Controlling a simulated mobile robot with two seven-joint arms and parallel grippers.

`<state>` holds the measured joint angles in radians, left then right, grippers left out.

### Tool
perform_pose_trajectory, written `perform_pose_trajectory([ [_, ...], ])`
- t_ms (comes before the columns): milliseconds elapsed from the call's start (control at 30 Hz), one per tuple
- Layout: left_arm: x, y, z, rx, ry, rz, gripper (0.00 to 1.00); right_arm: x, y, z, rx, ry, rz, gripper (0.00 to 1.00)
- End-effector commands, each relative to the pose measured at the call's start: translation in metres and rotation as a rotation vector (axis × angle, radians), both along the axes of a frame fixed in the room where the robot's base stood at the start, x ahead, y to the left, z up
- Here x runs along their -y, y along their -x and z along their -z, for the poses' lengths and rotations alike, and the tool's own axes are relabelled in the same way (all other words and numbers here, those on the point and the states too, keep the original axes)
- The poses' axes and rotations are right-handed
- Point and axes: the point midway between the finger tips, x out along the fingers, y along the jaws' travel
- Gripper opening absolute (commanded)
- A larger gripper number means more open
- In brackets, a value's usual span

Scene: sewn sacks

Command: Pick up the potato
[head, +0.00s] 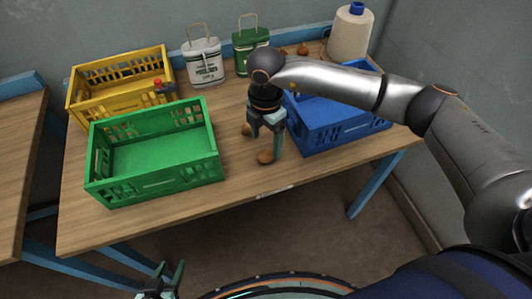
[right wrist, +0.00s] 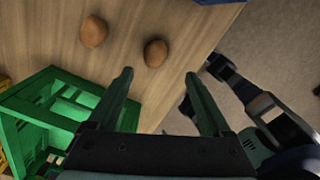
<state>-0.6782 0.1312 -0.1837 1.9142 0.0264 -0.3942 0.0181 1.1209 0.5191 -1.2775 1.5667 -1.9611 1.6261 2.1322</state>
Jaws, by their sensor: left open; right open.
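A brown potato (head: 265,157) lies on the wooden table near its front edge, between the green and blue crates. A second brown potato (head: 247,129) lies just behind it. In the right wrist view both potatoes show, one (right wrist: 156,53) beyond the fingertips and the other (right wrist: 93,31) further left. My right gripper (head: 265,143) is open and empty, pointing down above the potatoes; its open fingers also show in the right wrist view (right wrist: 165,95). My left gripper (head: 162,280) is open and empty, low in front of the table.
A green crate (head: 152,185) stands left and a blue crate (head: 345,135) right of the potatoes. A yellow crate (head: 88,110), a white sack (head: 203,65), a green sack (head: 250,40) and a white spool (head: 350,35) stand behind. Brown round items (head: 303,50) lie at the back.

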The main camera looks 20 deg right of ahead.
Motion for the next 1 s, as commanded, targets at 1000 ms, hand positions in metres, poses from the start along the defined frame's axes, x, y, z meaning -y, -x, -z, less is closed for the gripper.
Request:
perform_pose_trajectory([
  [1000, 0.000, 0.001, -0.007, -0.001, 0.000, 0.001, 0.50, 0.003, -0.010, 0.072, -0.001, -0.004, -0.003, 0.70],
])
